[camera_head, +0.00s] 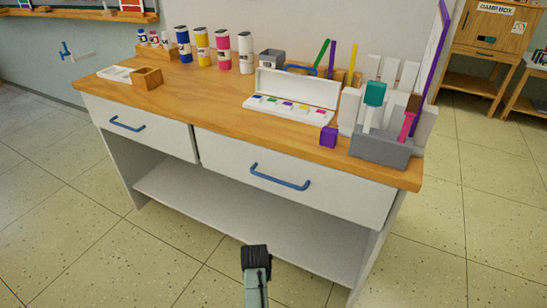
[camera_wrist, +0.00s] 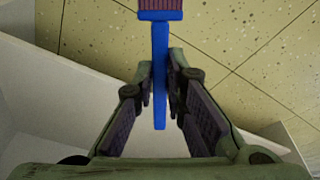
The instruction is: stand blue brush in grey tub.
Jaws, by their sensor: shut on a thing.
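In the wrist view, my gripper (camera_wrist: 160,75) is shut on the blue handle of a blue brush (camera_wrist: 160,60). The brush's dark bristles are at the top edge of that view and partly cut off. In the head view, my gripper (camera_head: 256,258) is low, in front of the desk, and the brush cannot be made out. A grey rectangular tub (camera_head: 380,153) stands at the desk's right front corner, well apart from my gripper. A teal-headed brush (camera_head: 374,95) and a pink-handled brush (camera_head: 408,118) stand upright in it. A smaller grey container (camera_head: 272,58) is farther back.
A purple cube (camera_head: 328,136) sits left of the tub, near the edge of the wooden desktop (camera_head: 215,98). An open white paint box (camera_head: 290,108), white holders behind the tub, and paint bottles also stand on it. Blue drawer handles (camera_head: 280,178) protrude below.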

